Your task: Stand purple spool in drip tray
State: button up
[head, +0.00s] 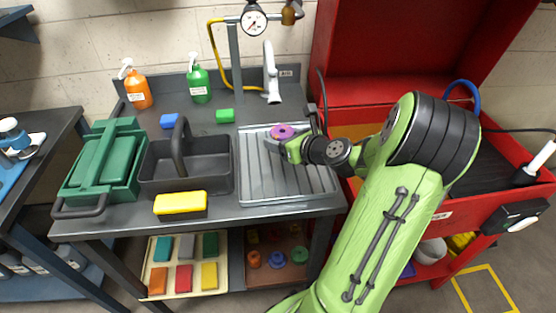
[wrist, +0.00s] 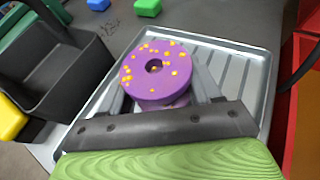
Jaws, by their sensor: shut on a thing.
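The purple spool (head: 282,131), speckled with yellow dots, is at the end of my arm over the back part of the drip tray (head: 287,194). My gripper (head: 293,146) is shut on it. In the wrist view the spool (wrist: 157,72) sits upright between the two fingers, its round top and centre hole showing. Its lower part is mostly hidden by the gripper. The ribbed grey drip tray (wrist: 247,62) lies beneath and around it. I cannot tell whether the spool's base touches the tray.
A black caddy (head: 212,180) and a yellow sponge (head: 180,203) are left of the tray. A tap (head: 270,75), green bottle (head: 199,84) and orange bottle (head: 137,90) stand behind. A red cabinet (head: 420,100) is at right. The tray's front is clear.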

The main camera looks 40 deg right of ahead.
aim_at(281, 160)
notch_tip(281, 160, down, 5)
jog(key=shift+w+r+b, duration=0.1)
jog(key=shift+r+b, duration=0.1)
jog(key=shift+b, duration=0.9)
jog(key=shift+a+r, duration=0.1)
jog(key=shift+r, duration=0.05)
jog(key=o, duration=1.5)
jog(key=p+v, duration=0.3)
jog(key=v, duration=0.9)
jog(key=shift+p, duration=0.4)
